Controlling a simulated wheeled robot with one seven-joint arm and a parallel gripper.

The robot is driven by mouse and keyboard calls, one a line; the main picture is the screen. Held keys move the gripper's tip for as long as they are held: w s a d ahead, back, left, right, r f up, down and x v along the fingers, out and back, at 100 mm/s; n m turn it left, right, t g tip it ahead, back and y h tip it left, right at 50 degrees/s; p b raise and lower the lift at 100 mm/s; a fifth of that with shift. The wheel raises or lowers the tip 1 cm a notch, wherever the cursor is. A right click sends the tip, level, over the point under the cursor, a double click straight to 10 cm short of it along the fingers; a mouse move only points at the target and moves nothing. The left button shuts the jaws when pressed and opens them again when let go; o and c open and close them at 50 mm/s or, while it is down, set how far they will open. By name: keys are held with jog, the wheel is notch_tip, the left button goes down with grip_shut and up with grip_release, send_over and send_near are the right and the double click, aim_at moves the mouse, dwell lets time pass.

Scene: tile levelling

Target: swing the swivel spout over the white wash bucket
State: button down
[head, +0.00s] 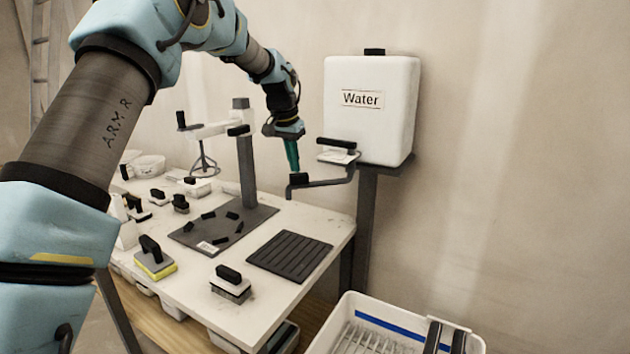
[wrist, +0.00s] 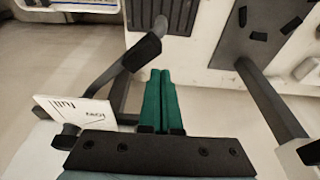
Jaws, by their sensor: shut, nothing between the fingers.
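The swivel spout (head: 328,183) is a thin grey bent pipe below the white Water tank (head: 380,105). It points left over the table's back right edge, with a black block (head: 298,179) at its free end. The white wash bucket (head: 468,328) is at the bottom right, apart from the spout. My gripper (head: 293,168) points down just above the spout's end, its green fingers together and empty. In the wrist view the fingers (wrist: 167,72) lie right of the spout (wrist: 108,78) and its black end; I cannot tell whether they touch. A corner of the bucket shows top left (wrist: 70,16).
A lever with a white label plate (head: 338,156) sits above the spout. The white table (head: 285,217) carries a black ribbed mat (head: 290,256), a grey post (head: 247,170) and several black-handled tools. Open floor lies between table and bucket.

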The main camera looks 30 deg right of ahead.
aim_at(298, 179)
jog(key=shift+f, duration=0.2)
jog(key=shift+s+a+b, duration=0.25)
jog(key=shift+s+b, duration=0.15)
jog(key=shift+s, duration=0.3)
jog(key=shift+s+a+b, duration=0.2)
jog(key=shift+s+b, duration=0.2)
jog(key=shift+s, duration=0.25)
jog(key=shift+s+a+b, duration=0.25)
jog(key=shift+s+b, duration=0.15)
jog(key=shift+s, duration=0.3)
jog(key=s+b, duration=0.1)
jog(key=s, duration=0.3)
jog(key=shift+s+a, duration=0.1)
jog(key=shift+s, duration=0.1)
